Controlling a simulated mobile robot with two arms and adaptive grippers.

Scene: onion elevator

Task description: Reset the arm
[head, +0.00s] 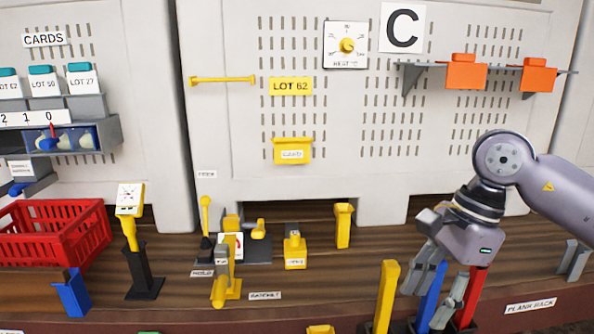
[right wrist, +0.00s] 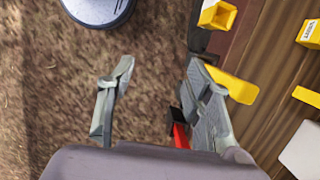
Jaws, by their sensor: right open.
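My right gripper (head: 426,298) comes in from the right in the head view, pointing down near the front edge of the wooden bench. Its two fingers are spread apart with nothing between them. In the right wrist view the open fingers (right wrist: 158,75) stand over brown carpet. A yellow upright handle (head: 387,290), a blue one (head: 431,294) and a red one (head: 472,293) stand close around the gripper in the head view. The fingers partly cover the blue and red ones. I cannot tell whether they touch. My left gripper is not in view.
The wooden bench (head: 330,265) holds a red crate (head: 75,235) at left and several yellow fixtures in the middle. A grey panel rises behind, with orange bins (head: 465,75) on a shelf at upper right. A small grey bracket (head: 574,258) stands at far right.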

